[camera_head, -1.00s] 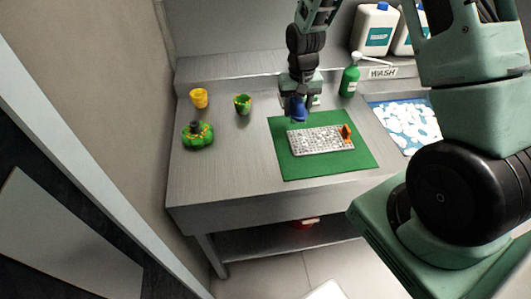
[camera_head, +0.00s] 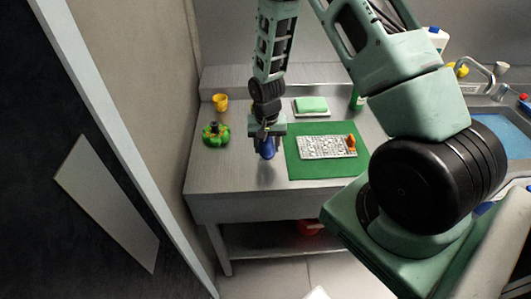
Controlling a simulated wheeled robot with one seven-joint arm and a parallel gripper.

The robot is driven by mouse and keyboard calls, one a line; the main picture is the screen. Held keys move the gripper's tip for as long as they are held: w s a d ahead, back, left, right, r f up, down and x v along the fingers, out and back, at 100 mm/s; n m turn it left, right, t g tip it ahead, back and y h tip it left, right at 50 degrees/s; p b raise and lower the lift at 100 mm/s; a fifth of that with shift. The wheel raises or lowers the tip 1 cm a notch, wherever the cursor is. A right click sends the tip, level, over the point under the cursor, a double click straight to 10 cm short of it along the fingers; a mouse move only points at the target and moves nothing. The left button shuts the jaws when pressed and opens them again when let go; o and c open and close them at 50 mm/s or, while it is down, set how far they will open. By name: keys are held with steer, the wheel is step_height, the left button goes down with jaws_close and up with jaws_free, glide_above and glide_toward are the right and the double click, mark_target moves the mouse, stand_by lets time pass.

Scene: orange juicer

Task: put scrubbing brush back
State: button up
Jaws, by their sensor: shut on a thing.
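My gripper (camera_head: 266,130) points down at the end of the arm, over the steel counter just left of the green mat. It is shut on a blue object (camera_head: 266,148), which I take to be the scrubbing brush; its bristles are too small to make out. The blue object hangs below the fingers, and I cannot tell whether it touches the counter. On the green mat (camera_head: 328,172) lies a pale speckled rack (camera_head: 322,147), with a small orange item (camera_head: 351,145) at its right end.
A green-and-orange juicer part (camera_head: 216,134) and a yellow cup (camera_head: 220,102) stand to the left. A green sponge (camera_head: 311,104) lies on a white dish at the back. A green bottle (camera_head: 357,100) and the sink (camera_head: 500,133) are to the right. The counter's front left (camera_head: 230,175) is clear.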

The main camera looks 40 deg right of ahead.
steer(key=shift+f+p, duration=0.7)
steer(key=shift+f, duration=1.4)
steer(key=shift+f, duration=0.15)
steer(key=o, duration=1)
